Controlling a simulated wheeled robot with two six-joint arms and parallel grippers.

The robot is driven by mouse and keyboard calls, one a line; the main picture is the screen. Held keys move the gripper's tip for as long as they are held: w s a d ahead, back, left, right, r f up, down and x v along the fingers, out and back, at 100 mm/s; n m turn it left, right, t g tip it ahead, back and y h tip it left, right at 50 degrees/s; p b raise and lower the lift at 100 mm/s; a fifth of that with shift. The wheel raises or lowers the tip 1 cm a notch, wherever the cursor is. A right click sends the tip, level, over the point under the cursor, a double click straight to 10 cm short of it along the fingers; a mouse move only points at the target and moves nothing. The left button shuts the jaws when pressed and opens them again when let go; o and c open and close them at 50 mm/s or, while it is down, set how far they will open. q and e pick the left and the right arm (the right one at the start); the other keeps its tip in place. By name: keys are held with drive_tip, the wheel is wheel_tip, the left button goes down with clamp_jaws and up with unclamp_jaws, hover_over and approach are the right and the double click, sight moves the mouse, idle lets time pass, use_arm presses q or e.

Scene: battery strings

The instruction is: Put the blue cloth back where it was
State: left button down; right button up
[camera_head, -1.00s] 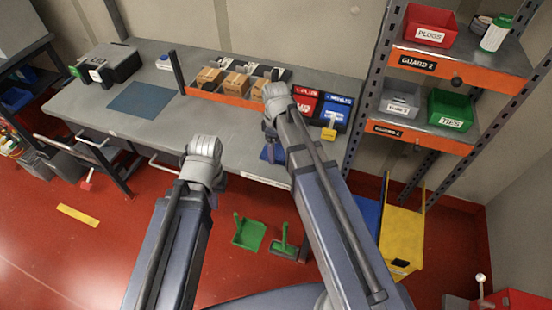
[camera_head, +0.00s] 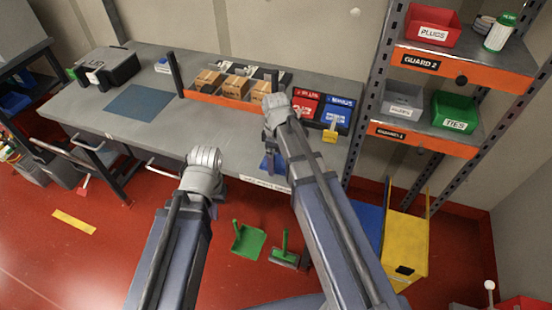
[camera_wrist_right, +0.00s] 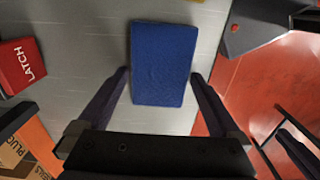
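The blue cloth (camera_wrist_right: 165,62) is a flat rectangle on the grey bench top in the right wrist view. In the head view a blue patch of it (camera_head: 267,162) shows at the bench's front edge, partly hidden by my right arm. My right gripper (camera_wrist_right: 158,85) is open; its fingers stand apart on either side of the cloth's near end, with nothing clamped. In the head view, its wrist (camera_head: 277,110) is over the bench. My left wrist (camera_head: 204,165) is in front of the bench; its fingers are hidden. A flat blue-grey mat (camera_head: 138,102) lies on the bench's left part.
An orange-fronted rack with small boxes (camera_head: 207,81) stands on the bench. Red (camera_head: 306,102) and blue (camera_head: 337,113) bins stand to its right. A shelf unit (camera_head: 462,70) rises at the right. A green dustpan (camera_head: 248,240) and a yellow cart (camera_head: 405,240) are on the floor.

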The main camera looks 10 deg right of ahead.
sight(276, 161)
drive_tip(key=shift+r, duration=0.1)
wheel_tip(276, 161, up, 12)
drive_tip(key=p, duration=1.2)
drive_tip(key=s+a+m+h, duration=0.1)
drive_tip(key=s+a+m, duration=0.6)
drive_tip(key=s+a, duration=0.3)
drive_tip(key=s, duration=0.4)
drive_tip(key=shift+s, duration=0.4)
wheel_tip(276, 161, down, 4)
drive_tip(key=b, duration=0.4)
